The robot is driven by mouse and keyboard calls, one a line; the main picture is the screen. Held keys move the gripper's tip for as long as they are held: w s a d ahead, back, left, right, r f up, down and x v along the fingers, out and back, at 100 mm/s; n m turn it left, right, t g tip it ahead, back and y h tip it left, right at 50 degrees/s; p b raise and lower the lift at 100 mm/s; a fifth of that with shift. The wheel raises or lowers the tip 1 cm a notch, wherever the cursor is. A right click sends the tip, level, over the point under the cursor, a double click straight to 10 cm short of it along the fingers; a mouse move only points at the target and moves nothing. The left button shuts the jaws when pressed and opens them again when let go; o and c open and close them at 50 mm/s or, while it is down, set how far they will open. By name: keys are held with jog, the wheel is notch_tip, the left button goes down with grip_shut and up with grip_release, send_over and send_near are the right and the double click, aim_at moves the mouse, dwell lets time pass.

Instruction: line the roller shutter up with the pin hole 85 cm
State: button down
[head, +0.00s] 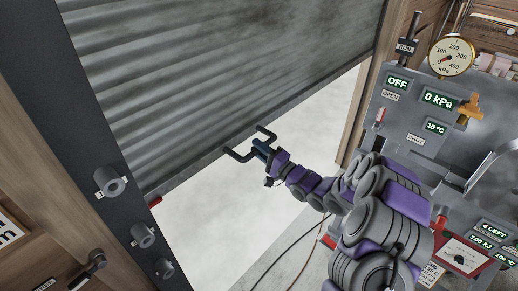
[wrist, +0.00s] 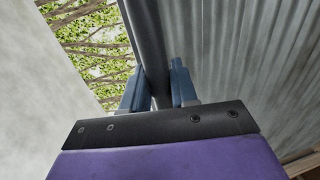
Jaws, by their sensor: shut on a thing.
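The grey corrugated roller shutter (head: 215,75) hangs partly raised, with an opening below its lower edge. It also fills the right of the wrist view (wrist: 245,60). A dark bar handle (head: 238,156) sticks out from its lower edge. My gripper (head: 262,148) is shut on this handle; in the wrist view, its blue fingers (wrist: 157,85) stand on either side of the dark bar (wrist: 148,35). A red tab (head: 154,202) sits at the shutter's lower left corner, beside the dark guide post (head: 85,130). Round grey fittings (head: 112,182) line this post; their markings are too small to read.
A grey panel (head: 408,110) with displays, a gauge (head: 451,55) and an orange tap (head: 468,107) stands at the right, close to my arm. Wooden walls frame the opening. Cables hang below my arm. Green leaves (wrist: 95,45) show in the wrist view.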

notch_tip(320, 180, down, 20)
jog(key=p, duration=0.3)
dwell(0.5)
jog(key=c, duration=1.1)
grip_release()
jog(key=shift+p, duration=0.3)
jog(key=shift+o, duration=0.4)
jog(key=p+v, duration=0.2)
jog(key=v, duration=1.5)
jog(key=shift+d, duration=0.15)
